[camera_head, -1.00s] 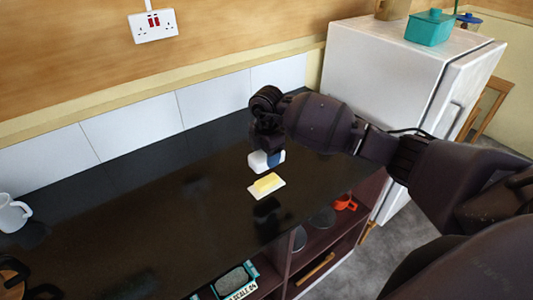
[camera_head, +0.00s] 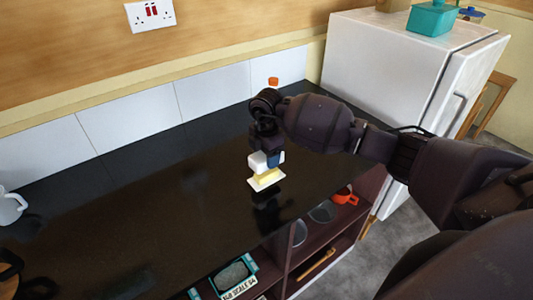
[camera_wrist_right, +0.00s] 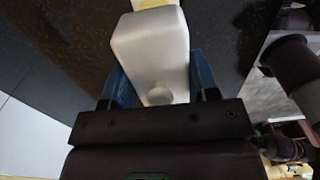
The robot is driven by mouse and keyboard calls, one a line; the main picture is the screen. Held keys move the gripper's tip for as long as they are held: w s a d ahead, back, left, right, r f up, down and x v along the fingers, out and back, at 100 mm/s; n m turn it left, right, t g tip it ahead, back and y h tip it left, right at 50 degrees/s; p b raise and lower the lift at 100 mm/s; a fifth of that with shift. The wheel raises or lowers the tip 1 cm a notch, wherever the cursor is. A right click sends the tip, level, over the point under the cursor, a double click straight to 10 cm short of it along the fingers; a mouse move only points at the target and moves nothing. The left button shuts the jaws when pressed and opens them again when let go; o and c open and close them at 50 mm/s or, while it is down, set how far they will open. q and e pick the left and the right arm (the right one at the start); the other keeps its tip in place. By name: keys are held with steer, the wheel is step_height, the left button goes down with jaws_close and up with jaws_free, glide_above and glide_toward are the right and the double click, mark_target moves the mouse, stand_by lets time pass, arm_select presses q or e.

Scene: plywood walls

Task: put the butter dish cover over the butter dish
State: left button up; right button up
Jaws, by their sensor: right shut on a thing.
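The butter dish (camera_head: 281,176) is a small white plate with a yellow block of butter (camera_head: 267,177) on it, lying on the dark counter. The white butter dish cover (camera_head: 256,160) is just above the butter in the head view, hiding part of it. My right gripper (camera_head: 267,156) is shut on the cover. In the right wrist view the cover (camera_wrist_right: 150,45) sits between the blue fingers (camera_wrist_right: 160,82), its round knob towards the gripper. A bit of yellow butter (camera_wrist_right: 150,4) shows past its far end. I cannot tell whether cover and dish touch. My left gripper is not visible.
A white mug (camera_head: 10,206) stands far left on the counter (camera_head: 150,220). A white fridge (camera_head: 385,75) is at the back right with a teal container (camera_head: 432,20) on top. Open shelves (camera_head: 330,240) lie below. A small orange thing (camera_head: 273,81) shows at the back wall.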

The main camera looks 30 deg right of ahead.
steer(key=shift+f+b, duration=0.8)
steer(key=shift+f, duration=0.7)
steer(key=shift+f+b, duration=0.6)
steer(key=shift+f, duration=0.75)
steer(key=shift+f, duration=0.3)
steer(key=o, duration=1)
step_height(320, 180, up, 11)
steer(key=shift+f, duration=0.1)
